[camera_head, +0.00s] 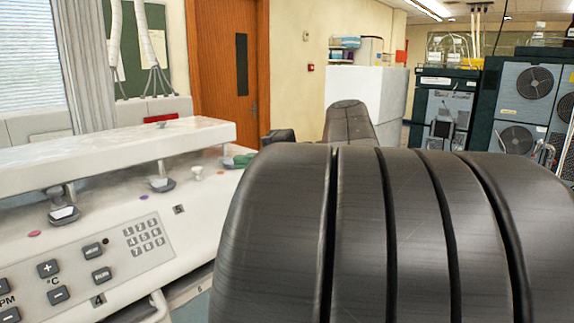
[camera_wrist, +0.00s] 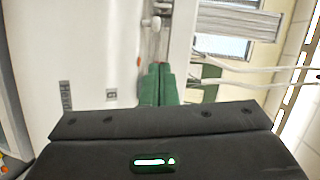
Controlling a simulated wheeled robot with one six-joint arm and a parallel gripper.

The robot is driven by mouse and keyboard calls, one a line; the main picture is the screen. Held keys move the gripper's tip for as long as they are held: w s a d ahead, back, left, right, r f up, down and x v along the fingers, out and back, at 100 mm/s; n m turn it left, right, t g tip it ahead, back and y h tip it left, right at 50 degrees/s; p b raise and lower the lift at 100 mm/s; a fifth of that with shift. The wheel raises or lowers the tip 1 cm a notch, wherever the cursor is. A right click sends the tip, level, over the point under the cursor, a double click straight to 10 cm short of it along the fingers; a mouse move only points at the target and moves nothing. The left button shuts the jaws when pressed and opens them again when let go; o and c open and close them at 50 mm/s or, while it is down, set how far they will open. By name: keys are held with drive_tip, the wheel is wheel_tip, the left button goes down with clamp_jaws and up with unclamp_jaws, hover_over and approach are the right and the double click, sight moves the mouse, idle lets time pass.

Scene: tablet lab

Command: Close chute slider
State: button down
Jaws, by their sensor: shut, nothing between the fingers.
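A white machine (camera_head: 185,230) fills the left of the head view. Small dark pieces with pale tops, one nearer (camera_head: 62,215) and one farther (camera_head: 160,184), stick out below its raised top slab. I cannot tell which part is the chute slider. A small white knob (camera_head: 197,173) stands on the deck; a pale knob also shows in the wrist view (camera_wrist: 155,23). My gripper (camera_wrist: 158,67) has green fingers, shut and empty, just over the machine surface close to that knob. In the head view, its green fingers (camera_head: 240,160) show at the machine's far end, partly hidden by my arm.
The raised white slab (camera_head: 110,145) runs above the deck. A keypad panel (camera_head: 140,235) is on the machine's front. A dark chair (camera_head: 349,122), a white cabinet (camera_head: 365,95) and dark equipment racks (camera_head: 520,95) stand behind. My dark arm blocks the lower right.

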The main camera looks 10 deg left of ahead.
drive_tip(key=f+v, duration=0.1)
drive_tip(key=v, duration=0.5)
drive_tip(key=shift+d+r+b, duration=0.25)
drive_tip(key=shift+r+b, duration=0.15)
drive_tip(key=shift+r, duration=0.15)
drive_tip(key=shift+w, duration=0.1)
drive_tip(key=p+x, duration=0.2)
drive_tip(key=x, duration=0.8)
drive_tip(key=shift+a, duration=0.1)
drive_tip(key=shift+a+f, duration=0.2)
drive_tip(key=shift+s+a, duration=0.55)
drive_tip(key=shift+a, duration=0.15)
drive_tip(key=shift+w+d, duration=0.1)
drive_tip(key=shift+d, duration=0.1)
